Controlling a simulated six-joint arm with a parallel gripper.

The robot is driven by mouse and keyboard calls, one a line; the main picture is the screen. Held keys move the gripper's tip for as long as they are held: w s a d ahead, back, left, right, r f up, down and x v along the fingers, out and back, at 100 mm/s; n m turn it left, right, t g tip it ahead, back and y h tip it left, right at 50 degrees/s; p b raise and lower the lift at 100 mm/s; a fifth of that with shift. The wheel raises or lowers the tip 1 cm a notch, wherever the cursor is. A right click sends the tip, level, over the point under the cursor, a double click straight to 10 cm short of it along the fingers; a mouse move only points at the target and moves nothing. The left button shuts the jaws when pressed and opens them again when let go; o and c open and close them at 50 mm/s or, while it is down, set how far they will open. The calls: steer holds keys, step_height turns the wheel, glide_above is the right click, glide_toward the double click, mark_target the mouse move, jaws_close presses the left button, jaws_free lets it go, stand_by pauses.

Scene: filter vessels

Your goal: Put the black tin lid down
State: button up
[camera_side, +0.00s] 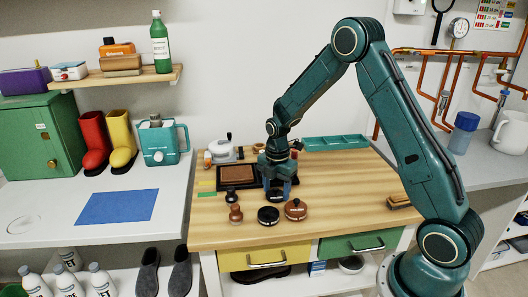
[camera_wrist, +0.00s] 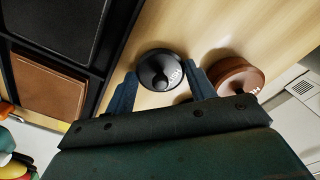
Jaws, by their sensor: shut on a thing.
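My gripper (camera_side: 277,193) is low over the wooden worktop, its blue fingers pointing down. In the wrist view, its fingers (camera_wrist: 160,80) are on either side of the black tin lid (camera_wrist: 161,70), a round dark disc with a knob and pale lettering. The gripper is shut on the lid. In the side view the lid is a dark patch between the fingers, and I cannot tell its gap to the wood. A round black tin (camera_side: 268,216) stands on the worktop just in front of the gripper.
A brown lidded tin (camera_side: 295,209) stands right of the black tin; it also shows in the wrist view (camera_wrist: 235,76). Two small knobbed tools, brown (camera_side: 235,214) and dark (camera_side: 231,196), stand left. A black tray (camera_side: 220,185) lies behind them. The worktop's right side is mostly clear.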

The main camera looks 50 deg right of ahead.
mark_target(276, 188)
steer(key=shift+f, duration=0.15)
steer(key=o, duration=1)
steer(key=shift+c, duration=0.2)
step_height(276, 188, up, 12)
steer(key=shift+r, duration=0.2)
stand_by(0.4)
